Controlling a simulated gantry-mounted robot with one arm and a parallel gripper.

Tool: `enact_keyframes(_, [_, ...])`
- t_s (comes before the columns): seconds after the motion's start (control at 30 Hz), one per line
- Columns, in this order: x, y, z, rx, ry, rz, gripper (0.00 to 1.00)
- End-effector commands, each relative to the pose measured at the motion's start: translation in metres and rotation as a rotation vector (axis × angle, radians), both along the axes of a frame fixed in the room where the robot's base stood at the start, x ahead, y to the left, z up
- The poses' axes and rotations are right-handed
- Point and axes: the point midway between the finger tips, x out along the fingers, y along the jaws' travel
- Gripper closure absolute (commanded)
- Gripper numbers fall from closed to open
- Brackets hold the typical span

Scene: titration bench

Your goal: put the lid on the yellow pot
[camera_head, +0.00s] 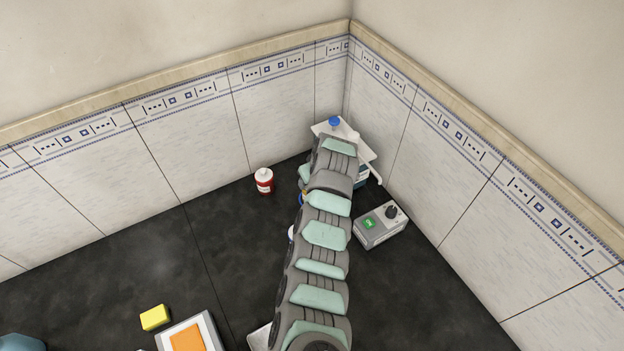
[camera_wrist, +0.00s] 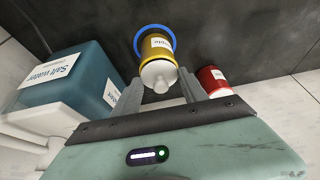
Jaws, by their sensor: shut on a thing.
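The yellow pot (camera_wrist: 151,55) has a white label and shows in the wrist view, with a blue ring (camera_wrist: 141,34) around its far end. A white lid with a knob (camera_wrist: 160,77) is at the pot's near end, lined up with it. I cannot tell whether the lid is seated on the pot or just above it. My gripper (camera_wrist: 161,90) has one finger on each side of the lid and is shut on it. In the head view my arm hides the gripper, the lid and most of the pot.
A teal salt water container (camera_wrist: 62,84) stands left of the pot in the wrist view. A red bottle (camera_wrist: 208,76) is close on the right. In the head view, a box with a green switch (camera_head: 380,227) stands near the right wall, and a yellow block (camera_head: 155,317) lies front left.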

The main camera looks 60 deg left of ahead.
Motion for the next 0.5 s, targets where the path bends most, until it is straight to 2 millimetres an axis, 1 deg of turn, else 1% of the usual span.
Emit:
enact_keyframes(0.07, [0.0,0.0001,0.0001,0.0,0.0,0.0,0.87])
enact_keyframes(0.1, [0.0,0.0001,0.0002,0.0,0.0,0.0,0.46])
enact_keyframes(0.37, [0.0,0.0001,0.0002,0.001,0.0,0.0,0.25])
enact_keyframes(0.5, [0.0,0.0002,0.0002,0.001,0.0,0.0,0.24])
